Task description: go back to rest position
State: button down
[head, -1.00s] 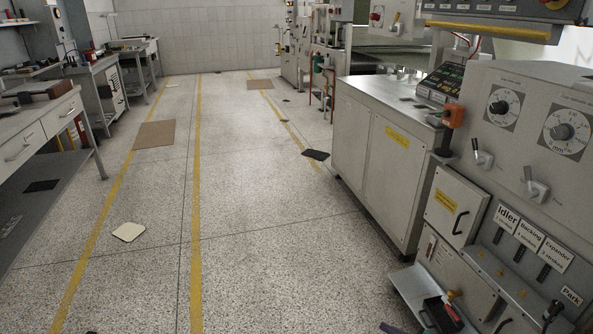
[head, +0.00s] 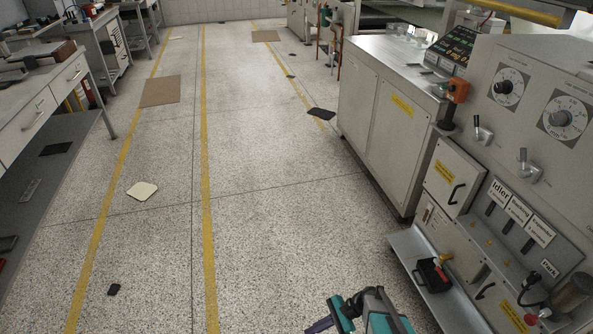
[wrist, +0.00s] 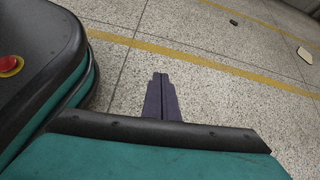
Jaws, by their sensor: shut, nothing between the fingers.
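My gripper (wrist: 160,77) shows in the wrist view as two dark purple fingers side by side, shut with nothing between them. It hangs over the speckled floor (wrist: 210,105), beside my own teal and black body. In the head view my gripper (head: 318,327) is only partly visible at the bottom edge, next to teal and black parts of my arm. Most of the arm is out of frame.
A grey machine (head: 515,140) with dials and levers stands close on the right, with a cabinet (head: 385,120) beyond it. A workbench (head: 40,105) runs along the left. The aisle between has yellow lines, a cream sheet (head: 142,191) and a brown mat (head: 160,90).

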jog(key=s+d+r+n+g+h+p, duration=0.1)
jog(key=s+r+n+g+h, duration=0.1)
jog(key=s+n+h, duration=0.3)
jog(key=s+d+r+n+g+h+p, duration=0.1)
jog(key=s+r+n+p, duration=0.1)
jog(key=s, duration=0.6)
jog(key=s+d+r+n+h, duration=0.1)
jog(key=s+d+n+h, duration=0.2)
jog(key=d+n, duration=0.3)
jog(key=d+h, duration=0.1)
jog(key=d, duration=0.2)
jog(key=shift+r+n, duration=0.15)
jog(key=shift+n, duration=0.25)
jog(key=shift+s, duration=0.1)
